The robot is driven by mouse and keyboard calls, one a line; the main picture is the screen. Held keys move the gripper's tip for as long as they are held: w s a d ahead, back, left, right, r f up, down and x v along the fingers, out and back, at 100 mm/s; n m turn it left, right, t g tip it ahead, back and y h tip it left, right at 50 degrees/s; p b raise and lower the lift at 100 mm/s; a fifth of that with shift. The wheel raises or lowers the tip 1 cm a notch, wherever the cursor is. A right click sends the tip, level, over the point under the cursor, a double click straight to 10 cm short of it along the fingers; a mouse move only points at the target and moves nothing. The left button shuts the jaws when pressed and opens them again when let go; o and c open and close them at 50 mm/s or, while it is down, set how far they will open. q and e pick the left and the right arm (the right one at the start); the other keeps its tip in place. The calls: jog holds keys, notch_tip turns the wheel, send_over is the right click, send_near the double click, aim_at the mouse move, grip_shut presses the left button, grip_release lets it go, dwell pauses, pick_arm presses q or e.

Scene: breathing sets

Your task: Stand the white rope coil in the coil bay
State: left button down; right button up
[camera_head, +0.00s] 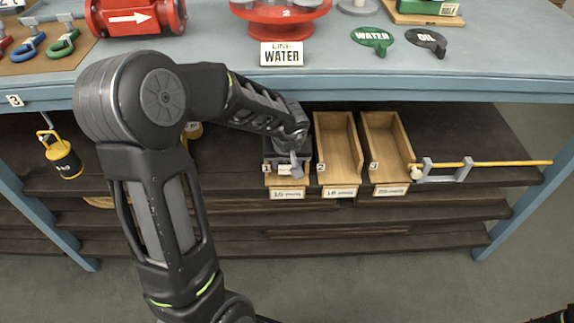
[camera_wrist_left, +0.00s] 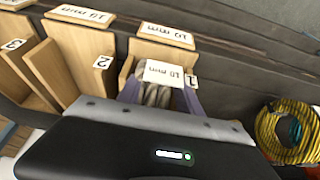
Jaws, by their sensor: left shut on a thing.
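My left gripper (camera_head: 292,165) reaches down to the leftmost wooden bay (camera_head: 288,181), numbered 1, on the shelf under the bench. It is shut on a pale rope coil (camera_wrist_left: 157,95), whose strands show between the two lilac fingers in the left wrist view. A white tag reading 10 mm (camera_wrist_left: 165,73) is on the coil. The coil is at the bay, whose front plate (camera_wrist_left: 165,35) shows just beyond it. The gripper hides most of the coil and the bay floor, so I cannot tell whether it touches the bottom. My right gripper is not seen.
Bays 2 (camera_head: 336,155) and 3 (camera_head: 386,150) beside it look empty. A yellow rod in grey brackets (camera_head: 480,164) lies right of them. A yellow coil (camera_wrist_left: 285,130) is at the right of the wrist view. The bench edge (camera_head: 430,85) overhangs the shelf.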

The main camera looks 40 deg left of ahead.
pick_arm(q)
jog(key=c, duration=0.8)
grip_release()
jog(key=shift+r, duration=0.25)
jog(key=p+v, duration=0.5)
jog(key=v, duration=0.6)
jog(key=shift+s+d+r+p, duration=0.15)
jog(key=shift+d+r+p, duration=0.15)
jog(key=shift+p, duration=0.1)
